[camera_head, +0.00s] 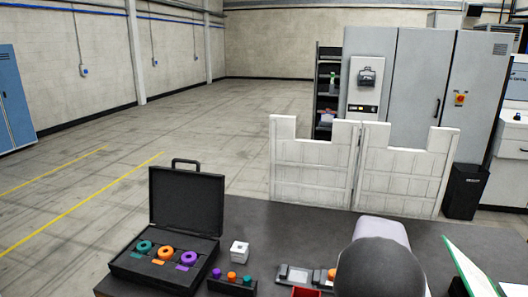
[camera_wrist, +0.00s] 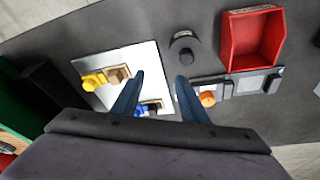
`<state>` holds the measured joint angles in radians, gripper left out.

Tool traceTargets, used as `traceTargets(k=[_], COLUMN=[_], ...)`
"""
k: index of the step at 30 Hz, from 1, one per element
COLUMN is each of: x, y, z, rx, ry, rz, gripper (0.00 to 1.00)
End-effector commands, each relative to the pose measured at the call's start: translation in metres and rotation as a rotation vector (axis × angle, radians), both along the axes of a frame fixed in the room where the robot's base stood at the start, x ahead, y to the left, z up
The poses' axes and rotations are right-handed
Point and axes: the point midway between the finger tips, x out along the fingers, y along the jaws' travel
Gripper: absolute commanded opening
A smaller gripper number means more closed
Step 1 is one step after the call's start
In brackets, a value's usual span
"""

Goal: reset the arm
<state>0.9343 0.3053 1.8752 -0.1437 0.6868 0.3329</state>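My gripper (camera_wrist: 160,82) shows in the wrist view with its two dark blue fingers apart. It is open, and nothing is seen held between the fingertips. In the head view my arm covers part of the table's right side, and the fingers cannot be seen there.
An open black case (camera_head: 185,200) holds teal, orange and purple rings. A red bin (camera_wrist: 252,40) and a black round part (camera_wrist: 185,52) stand beyond the fingers. Yellow pieces (camera_wrist: 95,81) are on the board.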

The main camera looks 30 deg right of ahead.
Motion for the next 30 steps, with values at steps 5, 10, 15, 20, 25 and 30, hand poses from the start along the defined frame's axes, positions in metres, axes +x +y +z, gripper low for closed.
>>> traceTargets(k=[5,10,15,20,25,30], x=[0.044,0.045,0.016,-0.014,-0.032,-0.036], y=[0.12,0.232,0.317,0.362,0.381,0.384], z=[-0.009,-0.02,-0.031,-0.039,-0.044,-0.046], rx=[0.063,0.117,0.157,0.179,0.191,0.193], ry=[0.048,0.107,0.169,0.214,0.239,0.244], rz=[0.313,0.619,0.888,1.058,1.146,1.162], gripper=[0.4,0.4,0.4,0.4,0.4,0.4])
